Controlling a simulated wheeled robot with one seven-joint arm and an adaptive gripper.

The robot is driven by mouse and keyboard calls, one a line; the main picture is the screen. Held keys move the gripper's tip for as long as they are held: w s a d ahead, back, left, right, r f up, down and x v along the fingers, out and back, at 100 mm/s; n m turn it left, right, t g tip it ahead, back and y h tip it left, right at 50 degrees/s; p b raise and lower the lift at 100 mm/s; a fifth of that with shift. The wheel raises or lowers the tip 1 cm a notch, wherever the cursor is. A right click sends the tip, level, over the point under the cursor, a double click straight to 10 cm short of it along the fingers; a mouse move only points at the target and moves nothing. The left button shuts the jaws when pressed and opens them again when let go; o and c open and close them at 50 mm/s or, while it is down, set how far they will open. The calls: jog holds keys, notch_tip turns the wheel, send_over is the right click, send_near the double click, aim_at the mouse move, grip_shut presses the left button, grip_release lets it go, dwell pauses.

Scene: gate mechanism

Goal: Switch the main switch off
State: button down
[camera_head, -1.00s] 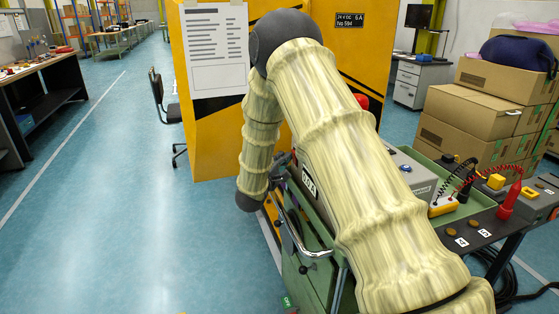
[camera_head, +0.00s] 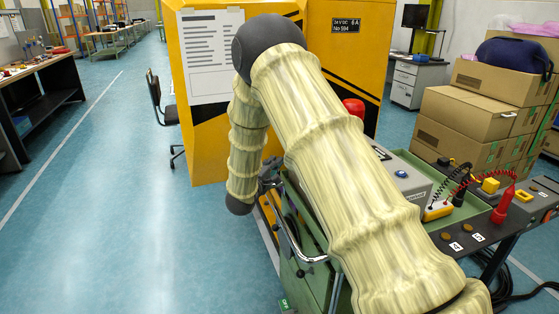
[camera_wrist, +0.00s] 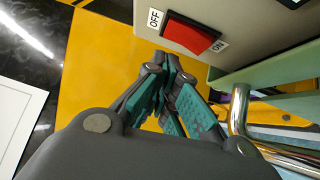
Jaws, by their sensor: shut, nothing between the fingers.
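The main switch (camera_wrist: 190,35) is a red rocker on the side of a grey box (camera_wrist: 245,45), at the top of the wrist view. An OFF label (camera_wrist: 155,18) is at its left end and an ON label (camera_wrist: 219,46) at its right end. My gripper (camera_wrist: 166,62) is shut and empty, with its tips just below the switch in the picture, near its left half. I cannot tell whether they touch it. In the head view my gripper (camera_head: 268,172) shows only partly beside my arm, and the switch is hidden.
A green cabinet (camera_head: 307,262) with a metal handle (camera_head: 300,245) stands below the box; the handle (camera_wrist: 240,110) is close to my gripper's right in the wrist view. A yellow machine panel (camera_head: 212,135) stands behind. Cardboard boxes (camera_head: 465,120) are at right. The left floor is clear.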

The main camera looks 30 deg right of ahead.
jog(key=r+v, duration=0.2)
jog(key=v, duration=0.9)
jog(key=shift+w+a, duration=0.3)
jog(key=shift+w, duration=0.1)
